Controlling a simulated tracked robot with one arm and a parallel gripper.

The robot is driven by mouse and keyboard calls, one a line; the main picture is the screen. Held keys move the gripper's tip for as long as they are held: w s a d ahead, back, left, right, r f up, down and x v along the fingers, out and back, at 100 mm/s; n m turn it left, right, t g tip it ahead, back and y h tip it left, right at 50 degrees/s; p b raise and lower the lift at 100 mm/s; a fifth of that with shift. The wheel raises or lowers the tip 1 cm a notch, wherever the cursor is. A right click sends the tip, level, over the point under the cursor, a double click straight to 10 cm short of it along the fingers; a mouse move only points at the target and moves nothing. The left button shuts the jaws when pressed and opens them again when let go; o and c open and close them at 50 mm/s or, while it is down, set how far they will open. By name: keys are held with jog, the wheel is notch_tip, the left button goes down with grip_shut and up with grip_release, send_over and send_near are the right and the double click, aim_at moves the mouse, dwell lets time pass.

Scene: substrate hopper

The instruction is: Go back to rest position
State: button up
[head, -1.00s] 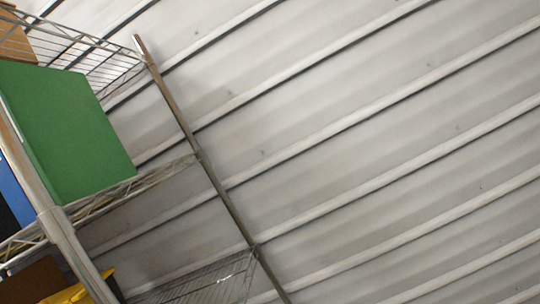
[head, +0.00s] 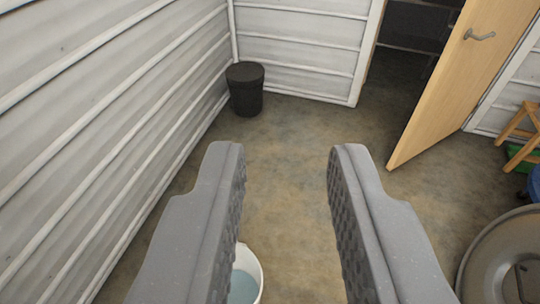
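My gripper (head: 287,150) is in the head view with its two grey fingers spread wide apart. It is open, and nothing is between the fingertips except a view of the floor. A white bucket (head: 257,268) with a pale blue inside shows low in the view, partly hidden behind the left finger.
A black bin (head: 246,90) stands in the far corner by the grey panelled wall (head: 90,130). A wooden door (head: 465,75) stands open at the right. A round grey-brown object (head: 500,255) is at lower right, with a wooden stool (head: 522,135) behind.

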notch_tip(320, 180, up, 8)
jog(key=p, duration=0.7)
jog(key=shift+f, duration=0.15)
